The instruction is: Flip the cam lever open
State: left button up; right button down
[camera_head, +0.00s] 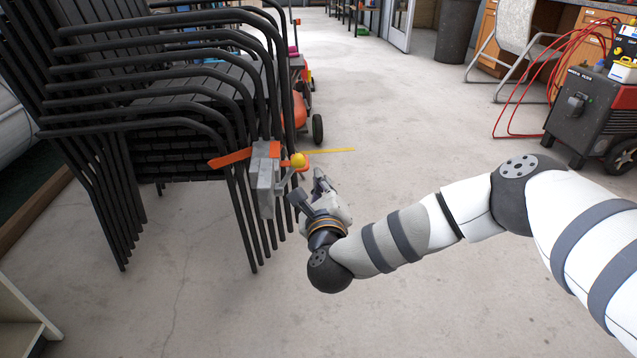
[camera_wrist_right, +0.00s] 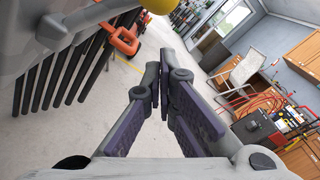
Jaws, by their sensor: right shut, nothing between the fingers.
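A grey cam clamp body (camera_head: 263,180) with an orange strap piece (camera_head: 229,158) sits at the right side of the black chair stack. A yellow ball knob (camera_head: 298,160) shows at its right, by a short curved grey lever (camera_head: 285,182). My right gripper (camera_head: 318,180) is shut and empty, just right of and below the knob, apparently apart from it. In the right wrist view my right gripper (camera_wrist_right: 160,72) has its fingers together. The yellow knob (camera_wrist_right: 158,5) is cut off at the top edge there. My left gripper is not in view.
The stacked black chairs (camera_head: 170,90) stand left and behind the clamp. An orange wheeled machine (camera_head: 300,105) is beyond them. A thin yellow strip (camera_head: 330,151) runs right of the knob. A dark red-cabled welder (camera_head: 590,115) stands far right. The concrete floor between is clear.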

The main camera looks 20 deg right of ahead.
pick_arm(q)
jog(key=p, duration=0.1)
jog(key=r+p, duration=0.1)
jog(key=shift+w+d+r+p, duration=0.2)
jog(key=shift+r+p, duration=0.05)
jog(key=shift+p, duration=0.1)
pick_arm(e)
jog(key=v, duration=0.9)
jog(key=shift+s+f, duration=0.3)
jog(key=shift+s, duration=0.15)
jog(key=shift+d, duration=0.2)
